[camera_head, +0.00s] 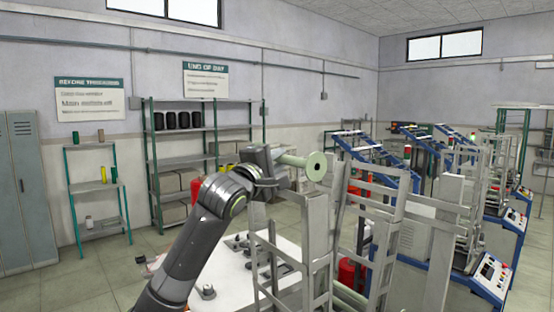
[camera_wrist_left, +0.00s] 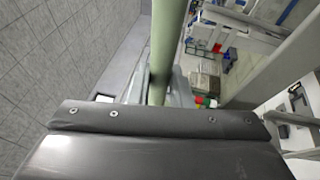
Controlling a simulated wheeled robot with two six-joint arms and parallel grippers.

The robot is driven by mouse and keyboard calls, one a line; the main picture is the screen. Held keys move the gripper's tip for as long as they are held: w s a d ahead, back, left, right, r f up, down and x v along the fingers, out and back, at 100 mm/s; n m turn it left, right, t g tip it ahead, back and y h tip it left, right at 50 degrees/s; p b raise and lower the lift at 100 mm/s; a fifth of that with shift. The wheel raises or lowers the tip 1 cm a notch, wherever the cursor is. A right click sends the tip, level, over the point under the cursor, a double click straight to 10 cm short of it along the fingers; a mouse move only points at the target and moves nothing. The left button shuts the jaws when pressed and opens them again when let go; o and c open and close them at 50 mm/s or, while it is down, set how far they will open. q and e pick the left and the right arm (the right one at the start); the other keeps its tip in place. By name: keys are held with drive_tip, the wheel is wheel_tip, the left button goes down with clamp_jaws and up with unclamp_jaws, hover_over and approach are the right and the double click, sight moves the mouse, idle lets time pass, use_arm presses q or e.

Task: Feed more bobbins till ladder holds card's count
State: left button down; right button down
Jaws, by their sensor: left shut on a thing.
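My left gripper (camera_head: 274,168) is shut on a pale green bobbin (camera_head: 316,167) and holds it level in the air, its round flange to the right. In the left wrist view the bobbin's green barrel (camera_wrist_left: 166,45) runs up from the gripper body; the fingertips are hidden. The grey metal ladder (camera_head: 318,225) stands right of and below the gripper. The held bobbin is near the top of its uprights; I cannot tell if they touch. Another pale green bar or bobbin (camera_head: 350,294) lies low at the ladder's right. No count card can be made out. My right gripper is out of view.
A white table (camera_head: 222,270) with dark metal parts is beside the ladder. Grey uprights (camera_head: 440,235) and blue-framed machines (camera_head: 480,280) crowd the right. Shelves (camera_head: 180,160) with dark spools stand at the back. Floor (camera_head: 90,275) at left is clear.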

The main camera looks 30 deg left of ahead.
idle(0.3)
use_arm(q)
drive_tip(key=shift+f, duration=0.2)
wheel_tip(320, 180, down, 6)
drive_tip(key=b, duration=0.4)
drive_tip(key=shift+w+r, duration=0.15)
drive_tip(key=shift+r, duration=0.05)
drive_tip(key=shift+w+d+f+b, duration=0.1)
drive_tip(key=shift+w+f+b, duration=0.05)
drive_tip(key=shift+f+b, duration=2.4)
drive_tip(key=shift+f+p, duration=0.35)
drive_tip(key=shift+f, duration=0.1)
